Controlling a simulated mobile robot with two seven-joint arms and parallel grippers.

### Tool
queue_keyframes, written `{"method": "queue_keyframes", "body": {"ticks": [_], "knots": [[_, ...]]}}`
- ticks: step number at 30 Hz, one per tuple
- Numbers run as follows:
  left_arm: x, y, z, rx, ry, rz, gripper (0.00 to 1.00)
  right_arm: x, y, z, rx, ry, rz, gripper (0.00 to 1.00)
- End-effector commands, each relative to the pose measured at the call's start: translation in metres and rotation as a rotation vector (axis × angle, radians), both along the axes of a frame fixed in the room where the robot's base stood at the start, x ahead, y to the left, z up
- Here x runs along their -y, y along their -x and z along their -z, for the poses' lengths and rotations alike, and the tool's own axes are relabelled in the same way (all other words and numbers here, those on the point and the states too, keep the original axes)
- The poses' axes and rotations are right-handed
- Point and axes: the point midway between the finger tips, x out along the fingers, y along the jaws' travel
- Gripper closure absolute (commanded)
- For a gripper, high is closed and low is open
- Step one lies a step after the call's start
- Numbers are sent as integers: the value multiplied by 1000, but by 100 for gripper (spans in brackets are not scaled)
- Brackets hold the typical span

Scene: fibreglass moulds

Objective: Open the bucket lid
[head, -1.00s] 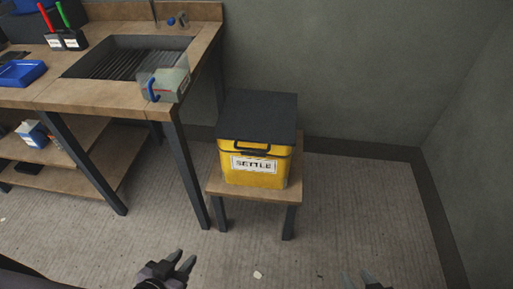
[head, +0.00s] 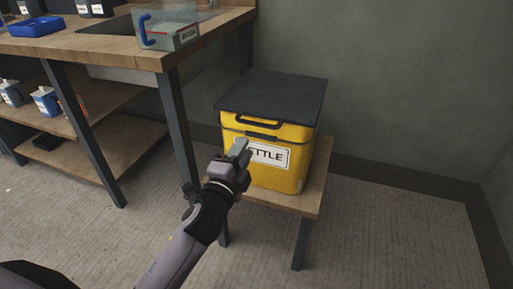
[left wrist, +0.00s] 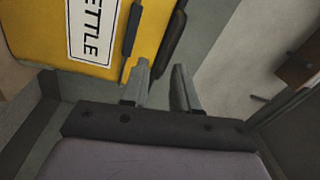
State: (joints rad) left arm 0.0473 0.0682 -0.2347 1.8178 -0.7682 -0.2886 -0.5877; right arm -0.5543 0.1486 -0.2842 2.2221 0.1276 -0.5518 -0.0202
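The yellow bucket (head: 295,177) stands upright with its flat black lid (head: 272,92) shut on top. A black handle (head: 259,121) sticks out at the lid's front edge, and a white label (head: 262,154) is on the bucket's front. My left gripper (head: 241,150) is in front of the bucket, below the handle, covering part of the label. In the left wrist view, its two fingers (left wrist: 162,72) are apart with nothing between them. That view shows the yellow bucket wall (left wrist: 40,35) and dark handle parts (left wrist: 172,42) just beyond the fingertips. My right gripper is out of view.
The bucket rests on a low wooden stand (head: 313,195) against the grey wall. A workbench (head: 120,52) is to the left, with a clear box with a blue handle (head: 168,32) at its corner. The floor (head: 390,225) to the right is free.

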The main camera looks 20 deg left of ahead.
Motion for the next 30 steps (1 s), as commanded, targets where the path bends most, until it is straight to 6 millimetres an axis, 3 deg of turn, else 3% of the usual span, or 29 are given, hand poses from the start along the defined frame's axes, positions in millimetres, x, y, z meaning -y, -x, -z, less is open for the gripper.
{"method": "queue_keyframes", "body": {"ticks": [1,4,11,24,30], "knots": [[2,-7,6,34,-45,-5,71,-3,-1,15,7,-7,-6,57],[3,-14,-1,77,-116,-16,71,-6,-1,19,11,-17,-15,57],[5,-24,-11,113,-175,-27,71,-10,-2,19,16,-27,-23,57],[7,-75,-20,111,-171,-26,71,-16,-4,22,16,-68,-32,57],[7,-87,-23,110,-170,-26,71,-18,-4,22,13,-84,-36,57]]}}
